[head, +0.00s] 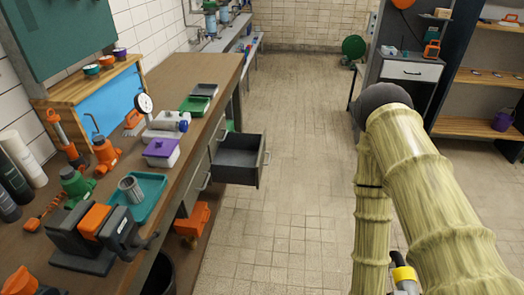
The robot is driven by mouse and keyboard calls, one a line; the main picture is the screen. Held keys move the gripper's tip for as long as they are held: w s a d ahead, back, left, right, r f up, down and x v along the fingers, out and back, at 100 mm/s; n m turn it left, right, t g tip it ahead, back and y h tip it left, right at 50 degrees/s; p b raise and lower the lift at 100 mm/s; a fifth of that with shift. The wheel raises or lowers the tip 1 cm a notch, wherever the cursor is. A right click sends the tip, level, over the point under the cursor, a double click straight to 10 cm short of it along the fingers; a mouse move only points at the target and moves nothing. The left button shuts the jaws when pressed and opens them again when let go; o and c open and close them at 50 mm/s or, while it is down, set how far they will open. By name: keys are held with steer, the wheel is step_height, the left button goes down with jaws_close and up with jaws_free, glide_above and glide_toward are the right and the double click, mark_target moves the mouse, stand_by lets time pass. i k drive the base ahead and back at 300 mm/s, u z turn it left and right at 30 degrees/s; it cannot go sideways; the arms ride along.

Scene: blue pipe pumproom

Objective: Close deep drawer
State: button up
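The deep drawer (255,176) is a dark grey, empty box pulled out from the right side of the wooden workbench (185,75). It stands open over the tiled floor, with a light handle (267,159) on its front face. My arm rises at the right of the view and bends back down, well to the right of the drawer and apart from it. My gripper cannot be made out; the lower end of the arm runs out of the frame.
The tiled floor (305,130) between drawer and arm is clear. A vise (100,235), a teal tray (150,187) and a purple-lidded box (161,152) stand on the bench. A shelf unit (410,72) stands at the back right.

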mark_target(238, 150)
steer(key=i, duration=1.95)
steer(key=z, duration=1.7)
steer(key=i, duration=1)
steer(key=u, duration=0.5)
